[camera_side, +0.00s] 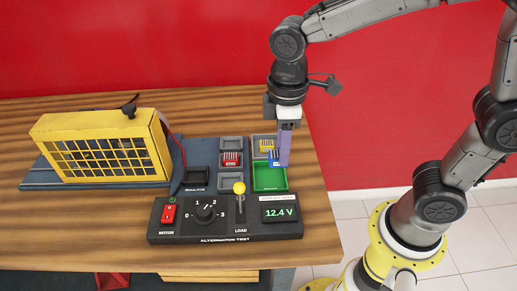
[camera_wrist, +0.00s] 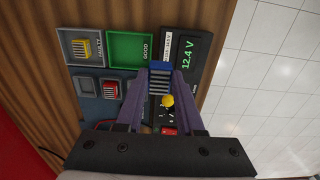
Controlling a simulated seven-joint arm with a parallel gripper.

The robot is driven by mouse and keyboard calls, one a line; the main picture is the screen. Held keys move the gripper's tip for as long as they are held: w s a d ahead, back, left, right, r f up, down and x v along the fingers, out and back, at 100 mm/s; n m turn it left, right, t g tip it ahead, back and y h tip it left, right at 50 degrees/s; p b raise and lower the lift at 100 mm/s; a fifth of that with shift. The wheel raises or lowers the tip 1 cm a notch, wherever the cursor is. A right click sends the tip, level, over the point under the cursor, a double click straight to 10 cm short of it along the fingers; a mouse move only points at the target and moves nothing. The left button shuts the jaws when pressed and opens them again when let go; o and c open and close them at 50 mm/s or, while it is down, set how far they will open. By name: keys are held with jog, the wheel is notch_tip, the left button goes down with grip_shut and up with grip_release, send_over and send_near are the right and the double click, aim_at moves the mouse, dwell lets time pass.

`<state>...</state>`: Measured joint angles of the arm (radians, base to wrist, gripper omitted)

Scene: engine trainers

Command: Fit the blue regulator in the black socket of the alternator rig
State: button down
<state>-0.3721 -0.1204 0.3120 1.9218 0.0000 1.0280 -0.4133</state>
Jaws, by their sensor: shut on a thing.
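The blue regulator (camera_side: 273,157) is a small ribbed block between the purple fingers of my gripper (camera_side: 284,155). In the wrist view my gripper (camera_wrist: 160,85) is shut on the blue regulator (camera_wrist: 160,80). In the side view it is above the back edge of the green tray; its exact height is hard to tell. The black socket (camera_side: 195,174), marked REGULATOR, is on the alternator rig (camera_side: 100,148), left of the gripper, and looks empty. I cannot make out the socket in the wrist view.
A yellow regulator (camera_side: 266,146) sits in the FAULTY tray (camera_wrist: 70,61), beside the empty green GOOD tray (camera_side: 270,184). A red regulator (camera_side: 231,159) is in the middle grey compartment. The test panel (camera_side: 225,225) has an upright yellow-knobbed lever (camera_side: 239,188) and a display reading 12.4 V.

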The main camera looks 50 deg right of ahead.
jog(key=w+a+r, duration=0.3)
jog(key=w+a, duration=0.2)
jog(key=w, duration=0.7)
jog(key=shift+w+a+f, duration=0.65)
jog(key=shift+w+f, duration=0.55)
jog(key=shift+f, duration=1)
jog(key=shift+w+a+f, duration=0.65)
jog(key=shift+w+f, duration=0.55)
jog(key=shift+f, duration=1)
jog(key=shift+w+a+f, duration=0.65)
jog(key=shift+w+f, duration=0.55)
jog(key=shift+f, duration=1)
jog(key=shift+f, duration=0.85)
